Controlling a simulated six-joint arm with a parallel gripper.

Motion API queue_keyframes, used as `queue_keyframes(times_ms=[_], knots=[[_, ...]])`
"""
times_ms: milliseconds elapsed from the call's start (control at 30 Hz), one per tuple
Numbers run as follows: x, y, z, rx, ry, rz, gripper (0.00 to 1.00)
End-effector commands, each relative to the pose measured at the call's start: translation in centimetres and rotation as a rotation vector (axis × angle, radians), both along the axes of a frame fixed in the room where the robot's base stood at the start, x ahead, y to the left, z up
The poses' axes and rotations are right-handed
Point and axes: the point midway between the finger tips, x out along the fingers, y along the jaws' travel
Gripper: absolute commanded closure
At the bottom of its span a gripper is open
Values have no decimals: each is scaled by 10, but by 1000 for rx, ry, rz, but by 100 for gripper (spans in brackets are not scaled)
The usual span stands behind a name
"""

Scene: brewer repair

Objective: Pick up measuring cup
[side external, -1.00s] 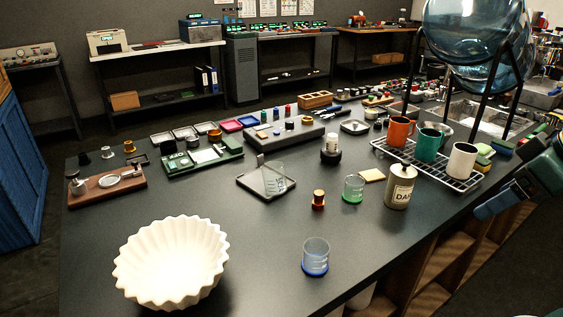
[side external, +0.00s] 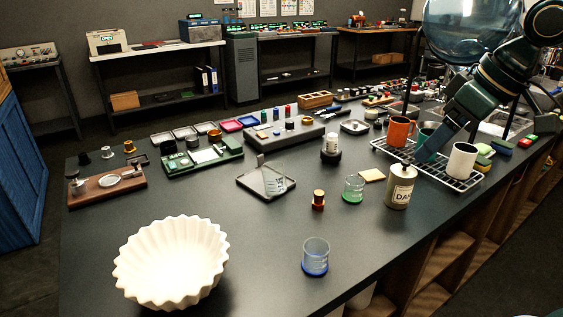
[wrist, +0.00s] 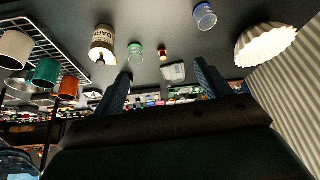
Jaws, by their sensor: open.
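I cannot tell which one the task means. The wrist view shows the blue one (wrist: 205,17) and the green one (wrist: 135,53).
A wire rack (side external: 461,183) holds orange (side external: 399,131), green (side external: 421,138) and white (side external: 462,160) mugs. A labelled canister (side external: 399,187) stands beside it. A white fluted bowl (side external: 171,262) is at front left. The bench around the blue-based cup is clear.

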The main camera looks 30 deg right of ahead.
Motion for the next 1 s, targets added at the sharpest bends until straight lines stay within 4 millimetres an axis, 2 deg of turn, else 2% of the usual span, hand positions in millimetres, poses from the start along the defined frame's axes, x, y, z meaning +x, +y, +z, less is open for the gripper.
queue_keyframes(times_ms=[33,267,567,767,1000], knots=[[14,3,3,2,7,20,24],[70,15,11,11,25,113,24],[142,30,5,22,45,231,24],[188,39,-8,30,60,310,24],[239,48,-35,38,75,407,24]])
